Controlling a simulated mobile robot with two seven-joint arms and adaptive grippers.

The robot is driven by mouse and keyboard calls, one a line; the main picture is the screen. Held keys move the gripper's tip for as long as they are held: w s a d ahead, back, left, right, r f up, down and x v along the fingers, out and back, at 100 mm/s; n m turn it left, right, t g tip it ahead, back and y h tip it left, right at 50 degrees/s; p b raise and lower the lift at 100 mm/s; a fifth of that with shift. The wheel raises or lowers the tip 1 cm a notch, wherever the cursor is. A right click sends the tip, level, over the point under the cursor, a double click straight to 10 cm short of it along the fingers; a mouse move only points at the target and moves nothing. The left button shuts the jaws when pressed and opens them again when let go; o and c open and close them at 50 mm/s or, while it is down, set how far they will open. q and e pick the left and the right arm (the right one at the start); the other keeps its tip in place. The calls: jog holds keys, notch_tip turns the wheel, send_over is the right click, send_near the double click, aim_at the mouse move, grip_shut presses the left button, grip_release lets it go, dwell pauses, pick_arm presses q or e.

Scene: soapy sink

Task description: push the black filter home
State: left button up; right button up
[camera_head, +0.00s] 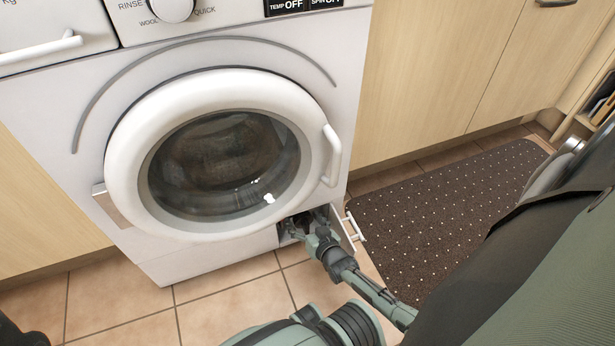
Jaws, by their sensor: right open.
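My right gripper (303,230) reaches in from the lower right to the small filter opening (284,232) at the bottom right of the white washing machine (80,130). Its fingers are open and lie at the mouth of the opening. The black filter sits in the dark recess there, largely hidden by the fingers; I cannot make out its edges or how deep it is. I cannot tell whether the fingers touch it. The hatch flap (346,229) stands open to the right of the gripper. My left gripper is not in view.
The round washer door (128,150) is shut above the opening, with its handle (332,156) on the right. A dark dotted mat (440,215) lies on the tiled floor (115,300) to the right. Wooden cabinets (430,70) stand behind it. The tiles in front are clear at left.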

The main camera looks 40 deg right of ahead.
jog(key=v, duration=0.7)
